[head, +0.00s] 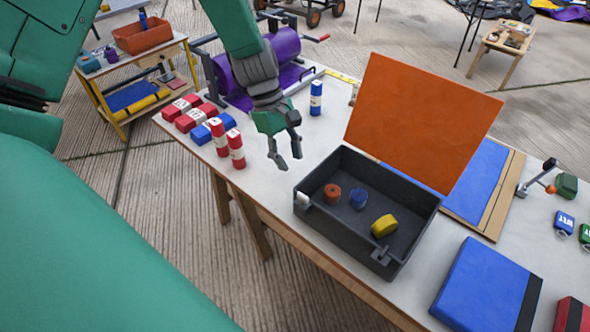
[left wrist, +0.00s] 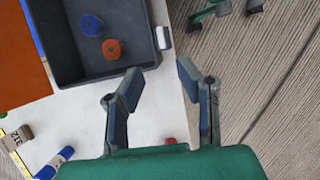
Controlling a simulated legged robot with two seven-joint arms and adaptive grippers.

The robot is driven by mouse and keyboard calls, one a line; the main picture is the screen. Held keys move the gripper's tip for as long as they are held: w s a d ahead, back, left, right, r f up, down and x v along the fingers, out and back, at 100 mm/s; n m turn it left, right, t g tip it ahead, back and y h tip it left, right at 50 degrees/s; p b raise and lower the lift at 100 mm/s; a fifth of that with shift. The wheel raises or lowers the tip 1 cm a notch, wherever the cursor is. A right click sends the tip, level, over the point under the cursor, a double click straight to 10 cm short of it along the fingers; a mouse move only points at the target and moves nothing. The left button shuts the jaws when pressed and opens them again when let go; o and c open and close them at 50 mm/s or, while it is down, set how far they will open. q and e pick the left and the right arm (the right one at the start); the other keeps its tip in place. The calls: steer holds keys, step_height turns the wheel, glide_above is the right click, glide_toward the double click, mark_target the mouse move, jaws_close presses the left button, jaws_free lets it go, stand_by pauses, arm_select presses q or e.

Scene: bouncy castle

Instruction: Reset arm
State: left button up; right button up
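My left gripper (head: 287,162) hangs open and empty above the near edge of the table, just left of the dark grey box. In the left wrist view its two fingers (left wrist: 161,76) are apart with nothing between them. The box (head: 317,222) stands open, its orange lid (head: 420,115) raised at the back. Inside lie an orange-red roll (head: 332,193), a blue roll (head: 358,199) and a yellow roll (head: 384,226). The left wrist view also shows the box (left wrist: 100,66) with the blue (left wrist: 91,26) and orange-red (left wrist: 112,49) rolls. My right gripper cannot be made out.
Several red and blue tubes (head: 234,148) stand or lie left of the gripper. A blue tube (head: 316,98) stands behind it. A purple roller (head: 275,70) is farther back. A blue flat case (head: 485,285) lies right of the box. Open floor lies before the table.

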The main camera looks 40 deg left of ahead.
arm_select(q)
steer(key=shift+a+r, duration=0.1)
steer(key=shift+r, duration=0.1)
stand_by(0.4)
steer(key=s+f+m+y+b, duration=0.2)
steer(key=s+f+m+b, duration=0.4)
steer(key=f, duration=0.5)
steer(key=s+f+m+y+b, duration=0.3)
steer(key=s+f, duration=0.4)
steer(key=f, duration=0.4)
steer(key=s+d+f+m+t+b, duration=0.1)
steer(key=s+d+f+m+b, duration=0.2)
steer(key=s+f+m, duration=0.5)
steer(key=shift+s+d+m+b, duration=0.3)
steer(key=shift+s+d+b, duration=0.1)
steer(key=shift+s+b, duration=0.6)
steer(key=shift+a, duration=0.1)
